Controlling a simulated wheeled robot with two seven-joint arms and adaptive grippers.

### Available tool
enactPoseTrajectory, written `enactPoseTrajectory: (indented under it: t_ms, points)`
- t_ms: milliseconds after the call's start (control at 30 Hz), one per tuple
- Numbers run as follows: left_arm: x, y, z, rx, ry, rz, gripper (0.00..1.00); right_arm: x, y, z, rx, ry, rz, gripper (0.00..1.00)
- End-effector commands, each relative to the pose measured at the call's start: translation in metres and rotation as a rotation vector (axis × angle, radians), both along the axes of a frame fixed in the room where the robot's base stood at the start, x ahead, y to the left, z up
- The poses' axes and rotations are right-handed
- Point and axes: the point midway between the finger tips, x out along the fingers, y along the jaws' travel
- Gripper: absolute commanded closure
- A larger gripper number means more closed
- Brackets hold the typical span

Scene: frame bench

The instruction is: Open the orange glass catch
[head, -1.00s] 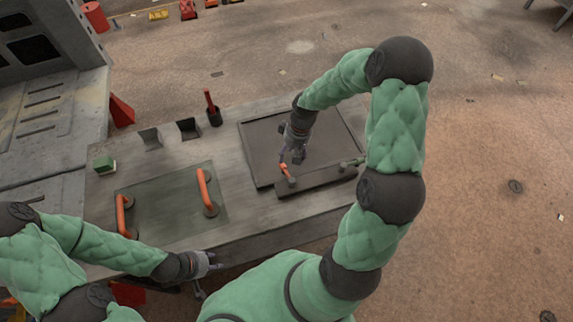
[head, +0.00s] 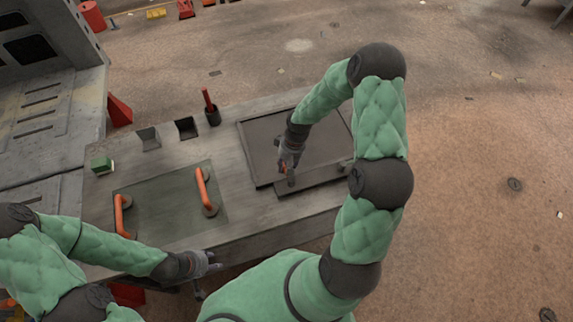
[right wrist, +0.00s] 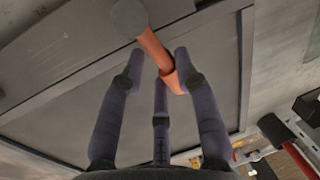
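The orange catch (right wrist: 156,50) shows in the right wrist view as an orange lever on a round dark pivot (right wrist: 130,17). In the head view it is mostly hidden by my right gripper (head: 288,168), which is over it at the front edge of the dark framed panel (head: 262,138). In the right wrist view my right gripper (right wrist: 158,66) has its fingers apart, with the lever's end between the tips; the right fingertip overlaps it, but contact is unclear. My left gripper (head: 212,263) is empty at the bench's front edge; its finger opening is too small to judge.
Two orange handles (head: 203,188) stand on a greenish glass panel (head: 160,205) at the bench's left. A green block (head: 102,165), square pockets and a cup with a red-handled tool (head: 211,110) sit behind. A small grey-green fitting (head: 346,165) is right of the catch.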

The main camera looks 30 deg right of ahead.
Motion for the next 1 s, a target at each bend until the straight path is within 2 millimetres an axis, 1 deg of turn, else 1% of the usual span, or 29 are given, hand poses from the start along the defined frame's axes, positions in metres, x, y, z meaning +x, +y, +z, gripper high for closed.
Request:
enactPoseTrajectory:
  t_ms: [33,67,333,533,767,1000]
  points:
    - [0.000,0.000,0.000,0.000,0.000,0.000,0.60,0.001,0.000,0.000,0.000,-0.002,0.000,0.95]
    - [0.000,0.000,0.000,0.000,0.000,0.000,0.60,0.001,0.000,0.000,0.000,-0.003,-0.001,1.00]
    - [0.000,0.000,0.000,0.000,0.000,0.000,0.60,0.003,0.000,0.001,-0.001,-0.006,0.007,1.00]
    - [0.000,0.000,0.000,0.000,0.000,0.000,0.60,0.005,0.003,0.001,-0.002,-0.010,0.066,1.00]
    - [0.000,0.000,0.000,0.000,0.000,0.000,0.60,0.007,0.012,0.002,-0.003,-0.013,0.225,1.00]
    - [0.000,0.000,0.000,0.000,0.000,0.000,0.60,0.007,0.024,0.002,-0.005,-0.015,0.450,1.00]
